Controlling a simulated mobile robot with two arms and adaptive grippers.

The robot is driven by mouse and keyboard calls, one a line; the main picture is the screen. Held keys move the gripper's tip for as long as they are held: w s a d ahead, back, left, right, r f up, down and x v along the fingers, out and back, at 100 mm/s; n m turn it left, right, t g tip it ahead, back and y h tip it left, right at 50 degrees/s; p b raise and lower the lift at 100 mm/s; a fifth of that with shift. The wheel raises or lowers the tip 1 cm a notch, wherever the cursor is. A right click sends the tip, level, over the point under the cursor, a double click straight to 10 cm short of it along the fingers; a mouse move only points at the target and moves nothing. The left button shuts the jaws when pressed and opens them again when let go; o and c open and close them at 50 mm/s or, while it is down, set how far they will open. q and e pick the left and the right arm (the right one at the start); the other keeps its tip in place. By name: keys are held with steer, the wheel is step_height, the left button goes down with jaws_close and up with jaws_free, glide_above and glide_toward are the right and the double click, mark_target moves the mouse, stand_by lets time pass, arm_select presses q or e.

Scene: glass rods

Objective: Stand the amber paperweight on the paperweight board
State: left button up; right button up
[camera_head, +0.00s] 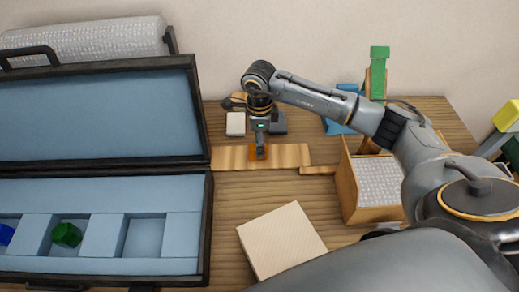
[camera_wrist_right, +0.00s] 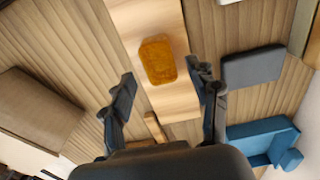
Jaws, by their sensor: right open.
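The amber paperweight (camera_wrist_right: 158,61) is an orange-brown block with rounded corners. It rests on the pale wooden paperweight board (camera_wrist_right: 128,18). In the head view the amber paperweight (camera_head: 252,153) shows partly behind my right gripper (camera_head: 260,153), on the board (camera_head: 288,155). In the right wrist view my right gripper (camera_wrist_right: 164,92) is open, its fingers apart and nothing between the tips. The paperweight lies just beyond the fingertips, apart from them. My left gripper is in neither view.
An open blue-lined case (camera_head: 100,245) fills the left, with a green piece (camera_head: 66,234) in one compartment. A pale square block (camera_head: 282,240) lies in front. A wooden box (camera_head: 350,190) stands right. A white block (camera_head: 236,124) and a dark grey block (camera_head: 279,123) sit behind the board.

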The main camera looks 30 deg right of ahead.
step_height(320, 180, up, 8)
steer(key=b, duration=0.2)
stand_by(0.5)
